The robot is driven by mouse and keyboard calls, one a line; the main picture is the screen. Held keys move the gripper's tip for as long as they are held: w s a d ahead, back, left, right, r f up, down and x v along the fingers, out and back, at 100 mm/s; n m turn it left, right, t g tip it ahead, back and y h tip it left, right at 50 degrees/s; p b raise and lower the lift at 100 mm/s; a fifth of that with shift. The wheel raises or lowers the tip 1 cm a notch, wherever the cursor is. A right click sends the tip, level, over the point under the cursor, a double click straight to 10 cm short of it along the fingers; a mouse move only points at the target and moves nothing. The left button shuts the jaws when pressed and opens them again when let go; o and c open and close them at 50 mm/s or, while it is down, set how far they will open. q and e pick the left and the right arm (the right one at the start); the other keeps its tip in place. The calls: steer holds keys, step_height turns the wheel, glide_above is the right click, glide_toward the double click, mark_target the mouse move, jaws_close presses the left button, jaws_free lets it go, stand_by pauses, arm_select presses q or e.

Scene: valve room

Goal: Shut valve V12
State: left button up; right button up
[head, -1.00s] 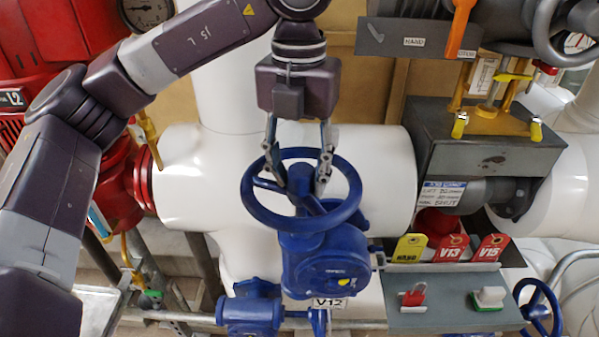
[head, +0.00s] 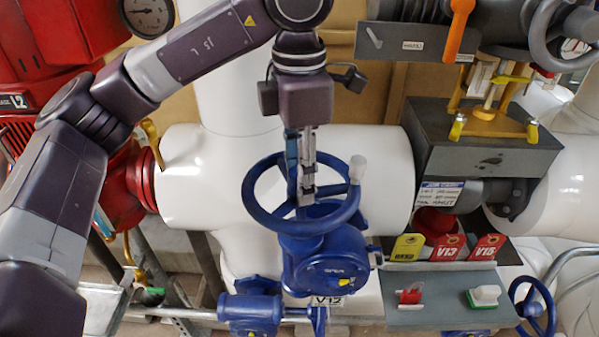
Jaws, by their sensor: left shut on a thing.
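The blue valve V12 stands at the lower middle of the head view, with a V12 label (head: 327,301) low on its body (head: 325,265). Its blue handwheel (head: 262,216) faces up towards me, and a pale knob (head: 357,168) stands up from the rim at the right. My left gripper (head: 306,192) points down from above into the wheel. It is shut on the handwheel, with its fingers inside the rim near the hub. The fingers hide part of the wheel's middle, so the exact contact is hard to see. My right gripper is not in view.
Red V13 (head: 446,248) and V15 (head: 486,248) tags and a yellow tag (head: 407,248) stand in a grey box at the right. An orange lever (head: 459,25) is at the top right. A white pipe (head: 385,165) runs behind the wheel; red equipment (head: 50,45) stands left.

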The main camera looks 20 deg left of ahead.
arm_select(q)
steer(key=m, duration=0.4)
steer(key=shift+s+d+f+m, duration=0.2)
steer(key=shift+f+m, duration=0.1)
steer(key=shift+f, duration=0.05)
steer(key=m+p, duration=0.1)
steer(key=m, duration=0.7)
steer(key=shift+m, duration=0.3)
steer(key=shift+c, duration=0.2)
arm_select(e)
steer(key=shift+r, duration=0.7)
arm_select(q)
steer(key=m, duration=0.4)
steer(key=shift+m+p, duration=0.35)
steer(key=shift+m, duration=0.05)
steer(key=shift+s+m, duration=0.1)
steer(key=shift+m, duration=1)
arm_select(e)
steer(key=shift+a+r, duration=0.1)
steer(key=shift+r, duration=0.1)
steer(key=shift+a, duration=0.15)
arm_select(q)
steer(key=o, duration=1.1)
steer(key=shift+c, duration=0.2)
steer(key=shift+r, duration=0.1)
steer(key=shift+r, duration=0.15)
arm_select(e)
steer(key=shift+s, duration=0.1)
